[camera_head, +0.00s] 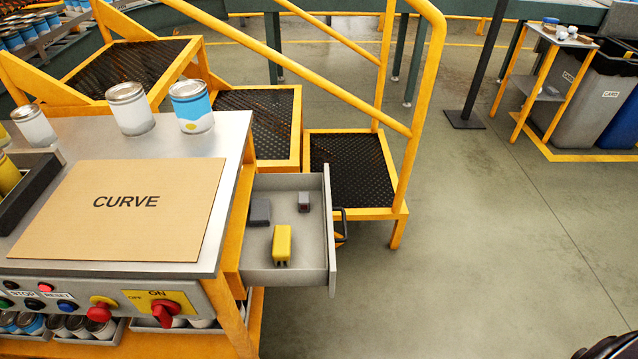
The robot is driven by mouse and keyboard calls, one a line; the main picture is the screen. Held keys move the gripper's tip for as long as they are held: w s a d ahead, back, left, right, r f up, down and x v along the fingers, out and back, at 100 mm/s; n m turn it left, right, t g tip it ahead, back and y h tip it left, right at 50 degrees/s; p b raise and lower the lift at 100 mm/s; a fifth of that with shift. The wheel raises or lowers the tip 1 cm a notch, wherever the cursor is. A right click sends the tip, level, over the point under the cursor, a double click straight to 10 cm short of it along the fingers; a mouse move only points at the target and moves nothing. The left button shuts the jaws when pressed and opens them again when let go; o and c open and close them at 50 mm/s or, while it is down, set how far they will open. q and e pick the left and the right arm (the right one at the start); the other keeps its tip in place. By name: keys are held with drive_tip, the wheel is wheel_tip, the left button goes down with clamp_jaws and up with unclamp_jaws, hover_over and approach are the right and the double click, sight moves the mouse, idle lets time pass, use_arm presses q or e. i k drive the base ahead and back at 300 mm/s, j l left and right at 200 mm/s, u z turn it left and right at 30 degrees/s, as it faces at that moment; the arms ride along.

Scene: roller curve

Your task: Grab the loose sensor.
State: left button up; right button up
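An open drawer (332,240) sticks out from the right side of the workbench. Three small items lie apart in it: a yellow block (282,244) near the front, a dark grey block (260,211) at the back left, and a smaller grey piece (304,201) at the back right. I cannot tell for sure which of them is the sensor. Neither gripper's fingers show. A black ribbed part at the bottom right corner is cut off by the frame and may belong to my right arm.
The workbench (232,165) carries several cans, a cardboard sheet marked CURVE (120,212) and a front panel with a red switch (166,311). Yellow steps with a railing (410,160) stand behind the drawer. The floor (480,260) to the right is clear. Bins (580,100) stand far right.

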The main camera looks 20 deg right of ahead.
sight(304, 197)
drive_tip(key=l, duration=0.55)
drive_tip(key=i+l, duration=0.1)
drive_tip(key=l, duration=0.4)
drive_tip(key=i+l+u, duration=0.1)
drive_tip(key=u, duration=0.35)
drive_tip(key=l+u, duration=0.15)
drive_tip(key=u, duration=0.3)
drive_tip(key=l+u, duration=0.2)
drive_tip(key=u, duration=0.2)
drive_tip(key=l+u, duration=0.2)
drive_tip(key=u, duration=0.25)
drive_tip(key=i, duration=0.05)
